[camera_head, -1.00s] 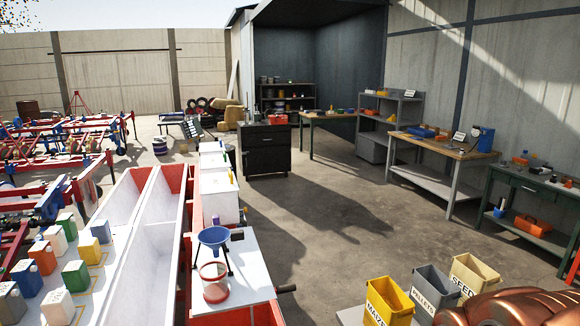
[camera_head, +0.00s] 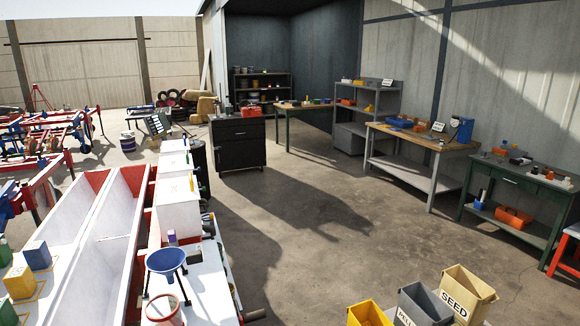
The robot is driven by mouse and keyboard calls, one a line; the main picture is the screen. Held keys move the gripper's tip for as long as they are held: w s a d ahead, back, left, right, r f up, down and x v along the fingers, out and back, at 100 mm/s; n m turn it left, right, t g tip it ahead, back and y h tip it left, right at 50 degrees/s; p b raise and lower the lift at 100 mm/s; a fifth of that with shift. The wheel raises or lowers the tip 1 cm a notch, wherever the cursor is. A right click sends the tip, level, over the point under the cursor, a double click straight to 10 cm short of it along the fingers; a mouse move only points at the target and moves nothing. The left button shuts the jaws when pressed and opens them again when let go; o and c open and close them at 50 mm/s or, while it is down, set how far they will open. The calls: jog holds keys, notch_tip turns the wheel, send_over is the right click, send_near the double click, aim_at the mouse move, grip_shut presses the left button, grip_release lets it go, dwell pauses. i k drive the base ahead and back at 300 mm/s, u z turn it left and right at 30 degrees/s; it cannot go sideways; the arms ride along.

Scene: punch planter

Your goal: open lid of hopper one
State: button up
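A row of white box hoppers runs along the right side of the long red and white planter trough (camera_head: 138,240). The nearest white hopper (camera_head: 178,212) stands behind the blue funnel. The middle white hopper (camera_head: 173,167) and the far white hopper (camera_head: 174,146) stand behind it. Their tops look closed, with small coloured parts at their right edges. I cannot tell which one is hopper one; no number is readable. My gripper is not in view.
A blue funnel (camera_head: 166,262) on a dark stand is at the trough's near end. A yellow bin (camera_head: 368,314), a grey bin (camera_head: 424,305) and a tan SEED bin (camera_head: 466,292) stand at the front right. A black cabinet (camera_head: 238,145) is farther back. The concrete floor between is open.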

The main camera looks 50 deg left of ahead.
aim_at(184, 190)
jog(key=z, duration=0.35)
jog(key=i, duration=4.55)
jog(key=u, duration=3.2)
jog(key=i, duration=3.85)
